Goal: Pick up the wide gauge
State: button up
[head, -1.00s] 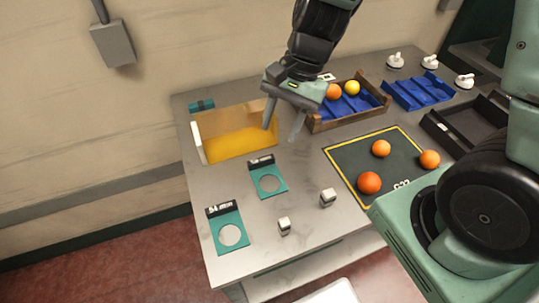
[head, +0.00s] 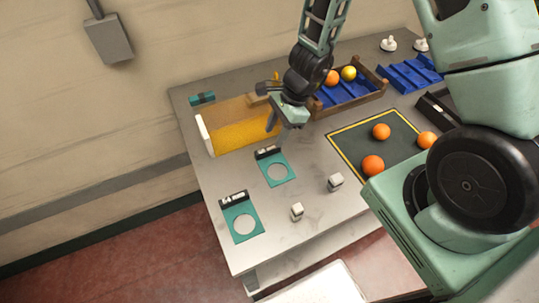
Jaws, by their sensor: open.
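Two flat teal gauges, each with a round hole and a black label block at its far end, lie on the grey table. The nearer gauge (head: 254,233) has a label that seems to read 54 mm. The farther gauge (head: 284,181) has a label too small to read. The nearer hole looks slightly larger, but I cannot tell surely which gauge is wide. My gripper (head: 283,126) points down, open and empty, beyond the farther gauge and apart from it. It hangs by the right end of the yellow-floored bin and partly hides it.
The bin (head: 203,135) is at the back left. Two small pale blocks (head: 297,212) (head: 335,182) stand right of the gauges. A dark mat (head: 352,140) holds three oranges. A wooden crate (head: 375,98) with fruit and a blue rack (head: 405,75) stand behind.

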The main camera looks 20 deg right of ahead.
aim_at(267, 149)
jog(key=shift+x, duration=2.95)
grip_shut()
